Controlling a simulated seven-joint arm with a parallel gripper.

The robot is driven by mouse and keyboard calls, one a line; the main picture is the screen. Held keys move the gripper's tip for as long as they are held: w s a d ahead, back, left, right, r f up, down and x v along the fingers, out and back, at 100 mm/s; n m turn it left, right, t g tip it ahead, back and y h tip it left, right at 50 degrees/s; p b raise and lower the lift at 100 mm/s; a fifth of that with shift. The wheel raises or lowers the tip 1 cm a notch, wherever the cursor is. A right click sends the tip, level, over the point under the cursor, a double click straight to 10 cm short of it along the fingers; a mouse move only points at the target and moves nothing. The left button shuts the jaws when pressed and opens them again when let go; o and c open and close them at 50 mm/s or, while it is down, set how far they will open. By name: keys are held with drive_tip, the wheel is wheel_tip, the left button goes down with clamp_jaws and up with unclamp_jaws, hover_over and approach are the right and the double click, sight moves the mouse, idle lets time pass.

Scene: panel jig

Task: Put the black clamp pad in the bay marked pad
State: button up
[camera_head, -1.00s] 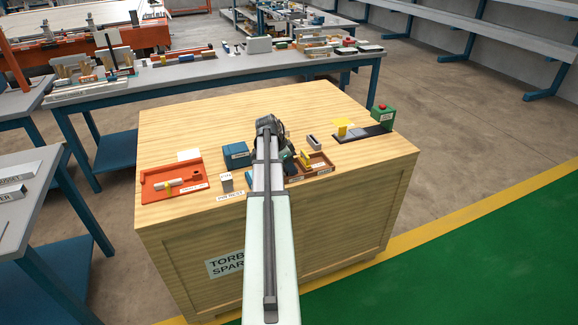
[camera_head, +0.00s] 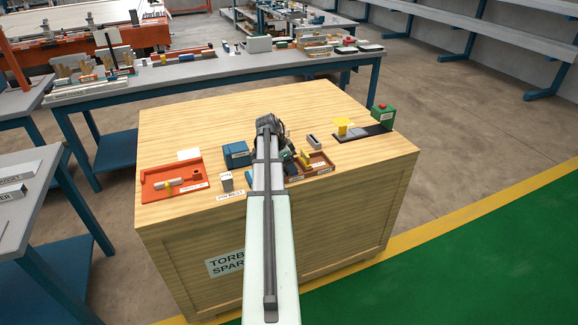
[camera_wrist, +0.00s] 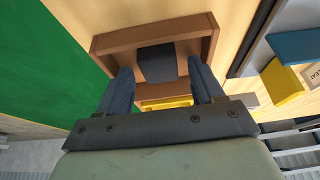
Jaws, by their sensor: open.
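The black clamp pad appears to be the dark block (camera_wrist: 157,64) in the wrist view. It lies in the far part of a brown wooden tray, between my fingers, apart from both. The tray (camera_wrist: 110,42) has another part nearer my palm with a yellow piece (camera_wrist: 166,103). My gripper (camera_wrist: 160,76) is open, its two dark blue fingers reaching down at the tray's sides. In the head view the tray (camera_head: 331,166) stands right of my arm, and my arm hides part of it. I cannot read which bay is marked pad.
An orange tray (camera_head: 150,194) and a blue box (camera_head: 236,154) stand left of my arm. A small grey block (camera_head: 227,183) stands near the front. A black strip with a green box (camera_head: 384,114) is at the right. The crate top's back is clear.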

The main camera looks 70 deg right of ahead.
drive_tip(key=v, duration=1.2)
